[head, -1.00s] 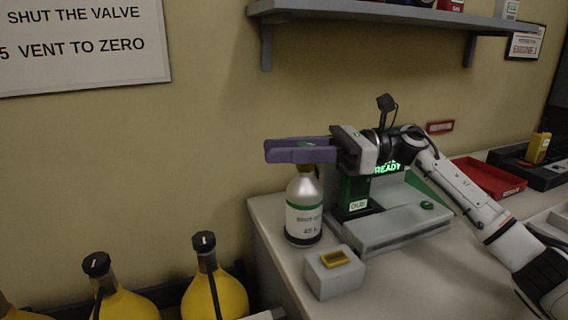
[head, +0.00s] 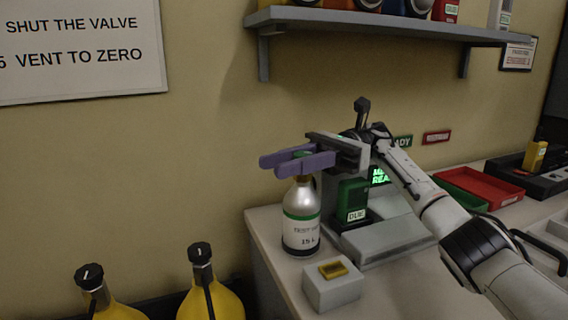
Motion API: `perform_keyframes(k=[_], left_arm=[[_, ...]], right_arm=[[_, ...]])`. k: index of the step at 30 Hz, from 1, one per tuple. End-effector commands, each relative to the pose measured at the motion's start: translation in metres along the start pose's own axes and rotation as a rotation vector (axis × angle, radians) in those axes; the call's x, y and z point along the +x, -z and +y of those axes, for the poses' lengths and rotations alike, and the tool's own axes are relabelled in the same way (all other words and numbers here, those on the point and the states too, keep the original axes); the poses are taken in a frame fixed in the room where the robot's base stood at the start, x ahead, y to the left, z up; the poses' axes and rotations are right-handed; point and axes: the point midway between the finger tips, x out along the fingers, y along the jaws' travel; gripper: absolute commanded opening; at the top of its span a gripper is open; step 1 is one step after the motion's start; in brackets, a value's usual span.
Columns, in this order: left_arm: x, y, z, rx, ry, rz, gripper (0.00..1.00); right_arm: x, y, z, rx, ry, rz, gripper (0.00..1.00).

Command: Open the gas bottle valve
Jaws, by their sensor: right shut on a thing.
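The silver gas bottle (head: 302,207) with a green band and a white label stands upright at the counter's left end. Its green valve knob (head: 303,154) shows between the purple fingers of my right gripper (head: 296,160), at the top of the bottle. That gripper is shut on the knob, its fingers pointing left and slightly down. The fingers hide much of the knob and part of the brass neck below. My left gripper is not in view.
A grey device with a green-lit display (head: 380,176) stands right of the bottle. A white block with a yellow top (head: 332,284) sits in front. Red tray (head: 478,188) lies farther right. A shelf (head: 380,22) hangs above. Yellow bottles (head: 212,298) stand lower left.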

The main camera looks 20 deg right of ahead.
Motion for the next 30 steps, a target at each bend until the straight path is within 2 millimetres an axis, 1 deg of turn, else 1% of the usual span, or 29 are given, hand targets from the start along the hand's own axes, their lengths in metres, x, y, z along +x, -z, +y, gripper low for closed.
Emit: perform_keyframes(k=[9,10,13,23,26,29,30], left_arm=[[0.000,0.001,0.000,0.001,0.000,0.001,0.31],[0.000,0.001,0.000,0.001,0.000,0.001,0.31],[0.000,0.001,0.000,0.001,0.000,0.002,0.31],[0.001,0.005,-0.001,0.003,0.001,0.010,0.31],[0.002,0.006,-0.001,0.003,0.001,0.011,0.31],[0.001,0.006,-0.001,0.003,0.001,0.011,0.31],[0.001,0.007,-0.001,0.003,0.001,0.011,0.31]], right_arm=[[0.000,-0.001,0.000,-0.002,-0.001,0.001,0.05],[0.000,-0.001,0.000,-0.002,-0.001,0.001,0.29],[0.000,-0.001,0.000,-0.001,0.000,0.001,0.46],[0.000,-0.002,0.000,-0.001,0.000,0.001,0.46],[0.000,-0.012,0.000,-0.003,0.000,0.001,0.46],[0.000,-0.029,0.000,-0.006,0.000,0.001,0.46],[0.000,-0.038,0.000,-0.005,-0.001,0.001,0.46]])
